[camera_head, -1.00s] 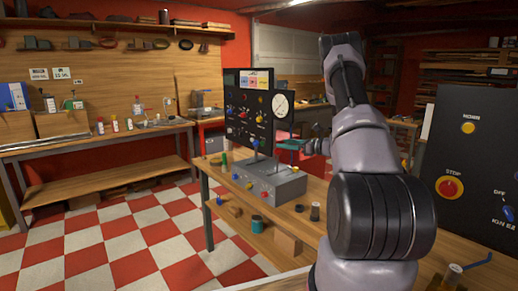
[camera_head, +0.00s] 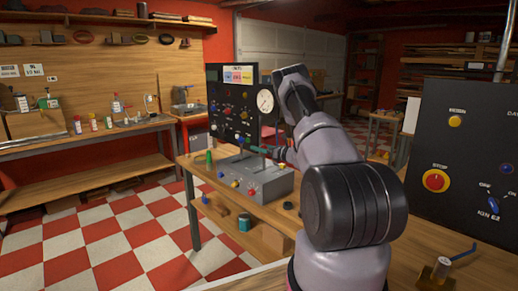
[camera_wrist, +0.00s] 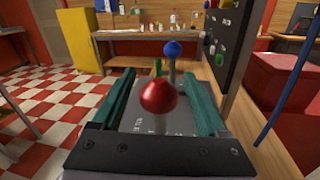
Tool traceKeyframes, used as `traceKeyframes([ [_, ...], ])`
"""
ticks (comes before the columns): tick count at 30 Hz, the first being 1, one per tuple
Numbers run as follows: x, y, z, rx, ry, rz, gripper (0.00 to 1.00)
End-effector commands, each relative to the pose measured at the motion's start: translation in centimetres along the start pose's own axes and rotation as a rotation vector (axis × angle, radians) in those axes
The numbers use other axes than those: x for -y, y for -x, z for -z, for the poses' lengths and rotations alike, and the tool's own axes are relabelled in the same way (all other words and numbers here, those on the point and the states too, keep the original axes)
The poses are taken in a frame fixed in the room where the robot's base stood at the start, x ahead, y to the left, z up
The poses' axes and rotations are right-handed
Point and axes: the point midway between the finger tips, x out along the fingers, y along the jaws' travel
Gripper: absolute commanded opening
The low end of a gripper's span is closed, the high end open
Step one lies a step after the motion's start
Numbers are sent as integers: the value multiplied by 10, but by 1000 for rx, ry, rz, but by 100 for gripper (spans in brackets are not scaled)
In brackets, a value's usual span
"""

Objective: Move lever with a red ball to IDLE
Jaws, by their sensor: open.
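The lever's red ball (camera_wrist: 159,96) is large in the wrist view, between the two teal-padded fingers of my gripper (camera_wrist: 168,86). The fingers are open, one on each side of the ball, with gaps visible. The lever's stem below the ball is mostly hidden by the ball. In the head view my gripper (camera_head: 262,150) is above this box, partly hidden by my arm; I cannot pick out the red ball there.
A blue-ball lever (camera_wrist: 172,50) stands just beyond the red one, with a green item (camera_wrist: 157,66) behind it. A dark upright panel (camera_head: 232,110) with a gauge (camera_head: 265,101) stands beside the box. A dark STOP panel (camera_head: 460,160) is at right.

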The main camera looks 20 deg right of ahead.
Motion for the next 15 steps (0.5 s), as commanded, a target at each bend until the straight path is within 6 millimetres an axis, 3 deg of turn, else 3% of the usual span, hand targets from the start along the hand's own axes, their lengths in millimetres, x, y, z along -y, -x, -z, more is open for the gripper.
traceKeyframes([
  [11,0,-9,0,0,0,0,76],
  [12,0,-9,0,0,0,0,73],
  [15,0,-9,0,0,0,0,34],
])
